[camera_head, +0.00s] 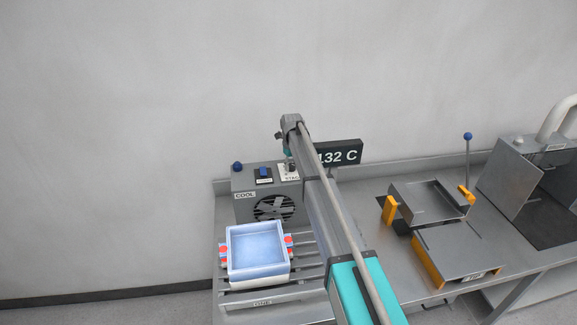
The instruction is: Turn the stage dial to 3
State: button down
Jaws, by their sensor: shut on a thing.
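The stage dial sits on top of the grey cooling box (248,180), at its right end, on a white plate (286,177) whose label reads "STAG" as far as it shows. My gripper (291,165) points down over this plate and is shut on the dial. The dial itself is small and mostly hidden by my gripper, so its setting cannot be read. My arm reaches up from the lower right and covers part of the box's right side.
A blue switch (263,173) and a dark blue knob (237,167) are on the box, left of the dial. A display (345,154) behind my arm reads "132 C". A blue-white tray (235,274) stands on slats in front. Metal trays (460,250) stand right.

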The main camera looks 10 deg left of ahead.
jog(key=shift+s, duration=0.25)
jog(key=shift+c, duration=1.6)
grip_release()
jog(key=shift+s+r, duration=0.1)
jog(key=shift+r, duration=0.05)
jog(key=shift+o, duration=0.3)
jog(key=shift+w, duration=0.2)
jog(key=shift+r, duration=0.1)
